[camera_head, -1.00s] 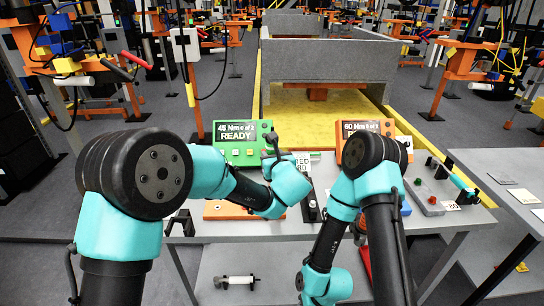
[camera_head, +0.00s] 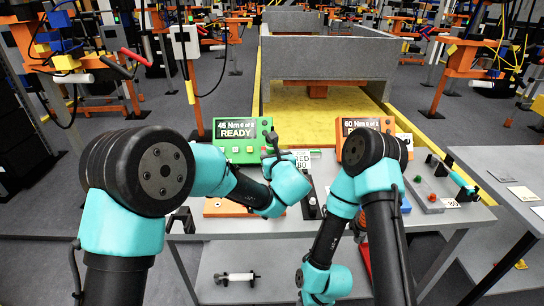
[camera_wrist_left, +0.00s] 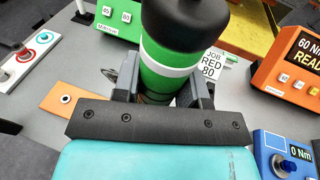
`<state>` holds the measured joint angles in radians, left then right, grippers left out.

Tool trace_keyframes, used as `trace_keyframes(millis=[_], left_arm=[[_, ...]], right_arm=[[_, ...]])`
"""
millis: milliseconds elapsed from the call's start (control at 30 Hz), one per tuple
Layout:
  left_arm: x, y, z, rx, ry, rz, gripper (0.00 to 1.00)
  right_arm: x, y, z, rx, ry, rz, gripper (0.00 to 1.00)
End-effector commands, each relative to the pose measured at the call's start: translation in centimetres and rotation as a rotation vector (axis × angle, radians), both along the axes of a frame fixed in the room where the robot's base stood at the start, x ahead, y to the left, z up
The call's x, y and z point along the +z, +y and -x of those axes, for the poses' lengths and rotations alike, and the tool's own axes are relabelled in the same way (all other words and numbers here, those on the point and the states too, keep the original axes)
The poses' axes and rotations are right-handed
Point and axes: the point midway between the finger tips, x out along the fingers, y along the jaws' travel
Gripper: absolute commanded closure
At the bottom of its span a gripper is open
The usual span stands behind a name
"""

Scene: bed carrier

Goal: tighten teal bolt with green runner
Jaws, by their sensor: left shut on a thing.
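My left gripper (camera_wrist_left: 165,92) is shut around the green runner (camera_wrist_left: 160,55), a green cylinder with a white band and a broad black end, seen close up in the left wrist view. The runner's working tip is hidden behind the gripper. In the head view my left wrist bends in front of the workbench, and little of the runner can be made out. A white plate (camera_wrist_left: 22,62) with a red ring and a teal ring (camera_wrist_left: 45,37) lies at the upper left of the wrist view; I cannot tell whether a teal bolt sits there. My right gripper is out of view.
A green controller (camera_head: 228,155) reads 45 Nm, READY. An orange controller (camera_head: 352,127) stands to its right. A "RED 80" card (camera_wrist_left: 211,66) is beside the runner. An orange plate (camera_wrist_left: 58,98) lies left, a blue controller (camera_wrist_left: 262,148) right. A grey-walled bed (camera_head: 325,65) stands behind.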

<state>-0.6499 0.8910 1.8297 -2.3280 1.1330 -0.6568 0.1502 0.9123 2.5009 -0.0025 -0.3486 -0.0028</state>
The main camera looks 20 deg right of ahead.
Motion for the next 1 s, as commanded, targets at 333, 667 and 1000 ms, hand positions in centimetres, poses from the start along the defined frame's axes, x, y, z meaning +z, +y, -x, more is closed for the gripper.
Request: trace_keyframes(millis=[333, 667, 1000], left_arm=[[-0.2, 0.0, 0.0, 0.001, -0.004, 0.002, 1.0], [-0.6, 0.0, 0.0, 0.001, -0.004, 0.001, 1.0], [-1.1, 0.0, 0.0, 0.0, -0.003, 0.0, 1.0]], right_arm=[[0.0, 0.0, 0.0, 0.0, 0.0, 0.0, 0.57], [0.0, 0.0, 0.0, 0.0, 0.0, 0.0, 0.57], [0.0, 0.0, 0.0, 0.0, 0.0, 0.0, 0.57]])
